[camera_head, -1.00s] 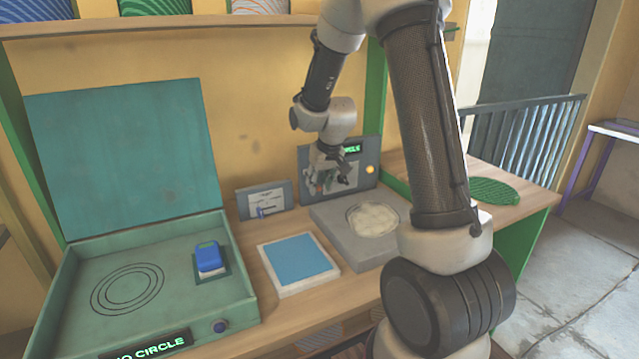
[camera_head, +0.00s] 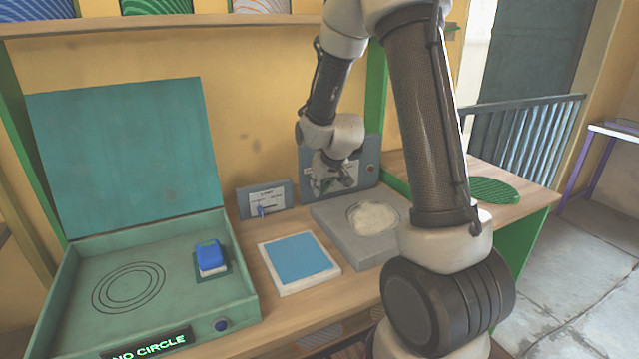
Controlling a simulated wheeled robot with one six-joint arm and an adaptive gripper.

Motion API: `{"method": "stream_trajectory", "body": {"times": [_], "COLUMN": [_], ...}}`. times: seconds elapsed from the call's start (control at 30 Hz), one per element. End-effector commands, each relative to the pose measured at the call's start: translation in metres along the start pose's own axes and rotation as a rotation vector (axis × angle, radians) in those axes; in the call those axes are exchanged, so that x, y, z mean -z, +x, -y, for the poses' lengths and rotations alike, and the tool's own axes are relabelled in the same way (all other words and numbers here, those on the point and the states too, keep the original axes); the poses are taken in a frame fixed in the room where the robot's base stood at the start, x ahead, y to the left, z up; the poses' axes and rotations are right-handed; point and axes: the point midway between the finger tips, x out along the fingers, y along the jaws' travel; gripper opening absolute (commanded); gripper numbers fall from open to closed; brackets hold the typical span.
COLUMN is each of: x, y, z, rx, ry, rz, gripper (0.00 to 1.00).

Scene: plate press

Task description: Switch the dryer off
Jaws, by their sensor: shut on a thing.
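The dryer is a grey slab (camera_head: 338,245) with an upright grey panel (camera_head: 368,150) behind it. A round pale, lumpy sheet (camera_head: 374,218) lies on the slab. The round lamp (camera_head: 371,168) at the panel's right is dark, and no green lettering shows on the panel. My gripper (camera_head: 326,184) is at the front of the panel, pointing down and left. It is shut on a small part there, apparently the dryer's switch, which the fingers hide.
Left of the dryer lie a blue-topped white block (camera_head: 300,260) and a small grey panel with a blue lever (camera_head: 262,211). An open green press (camera_head: 190,310) with a blue block (camera_head: 210,257) stands at left.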

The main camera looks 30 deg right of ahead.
Motion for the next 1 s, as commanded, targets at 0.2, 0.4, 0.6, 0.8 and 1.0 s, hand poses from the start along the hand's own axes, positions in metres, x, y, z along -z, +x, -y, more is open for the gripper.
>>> {"method": "stream_trajectory", "body": {"times": [0.2,0.4,0.6,0.8,1.0], "x": [-0.0078,-0.0096,-0.0091,-0.0092,-0.0087], "y": [0.0055,0.0077,0.0075,0.0075,0.0074], "z": [0.0011,0.0019,0.0018,0.0019,0.0022], "rx": [0.016,0.017,0.016,0.016,0.016], "ry": [0.006,0.008,0.008,0.008,0.007], "rz": [-0.131,-0.219,-0.232,-0.231,-0.232], "gripper": [0.0,0.0,0.0,0.23,0.36]}}
